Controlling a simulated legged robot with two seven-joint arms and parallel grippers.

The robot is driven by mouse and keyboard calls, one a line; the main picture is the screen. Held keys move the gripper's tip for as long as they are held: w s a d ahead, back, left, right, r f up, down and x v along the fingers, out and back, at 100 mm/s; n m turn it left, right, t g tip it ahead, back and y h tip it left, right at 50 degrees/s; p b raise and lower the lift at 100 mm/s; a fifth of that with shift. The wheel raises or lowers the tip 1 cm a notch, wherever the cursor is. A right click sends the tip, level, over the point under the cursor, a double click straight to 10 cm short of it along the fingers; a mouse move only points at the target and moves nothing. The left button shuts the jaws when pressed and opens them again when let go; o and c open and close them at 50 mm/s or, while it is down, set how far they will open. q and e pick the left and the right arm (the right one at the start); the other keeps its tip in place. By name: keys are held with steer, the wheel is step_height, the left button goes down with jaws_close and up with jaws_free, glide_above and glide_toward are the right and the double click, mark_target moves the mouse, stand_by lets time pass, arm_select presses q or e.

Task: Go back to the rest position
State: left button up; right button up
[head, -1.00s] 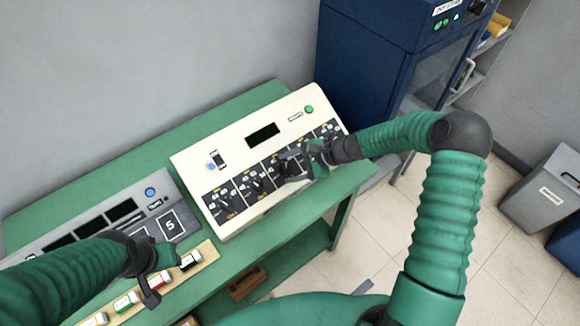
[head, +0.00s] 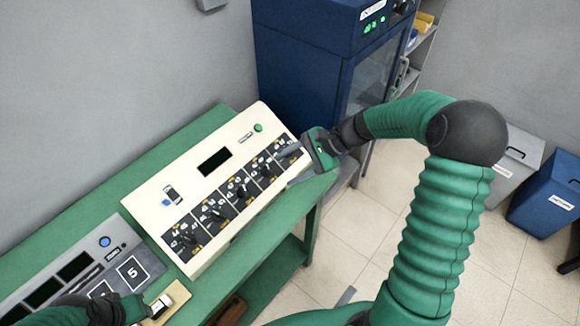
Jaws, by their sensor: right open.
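My right gripper (head: 297,167) is open and empty at the right end of the cream console (head: 190,165). Its fingers point left, over or beside the last of the black dial panels (head: 240,190); I cannot tell whether they touch it. My left arm (head: 95,310) shows only in part at the bottom left corner, by the grey panel and the wooden strip. Its fingers are not clearly seen.
The green table (head: 95,205) carries the console and a grey panel (head: 70,270) marked 5. A blue cabinet (head: 310,55) stands behind. A grey bin (head: 515,165) and a blue bin (head: 550,195) stand at right.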

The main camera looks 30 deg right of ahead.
stand_by(0.3)
arm_select(q)
steer(key=shift+a+f+b, duration=0.3)
steer(key=shift+f+b, duration=0.1)
steer(key=shift+f, duration=0.05)
arm_select(e)
steer(key=s+a+f+n+g+h, duration=0.1)
steer(key=s+a+n+h, duration=0.3)
steer(key=s+n, duration=0.4)
steer(key=s+a+f+n+g+h, duration=0.1)
steer(key=s+a+f+n+h, duration=0.3)
steer(key=s+n, duration=0.4)
steer(key=shift+a, duration=0.35)
arm_select(q)
steer(key=shift+d, duration=0.1)
arm_select(e)
steer(key=shift+d, duration=0.1)
arm_select(q)
steer(key=shift+d+r, duration=0.1)
steer(key=shift+d, duration=0.2)
arm_select(e)
steer(key=shift+d+f, duration=0.1)
steer(key=shift+d, duration=0.2)
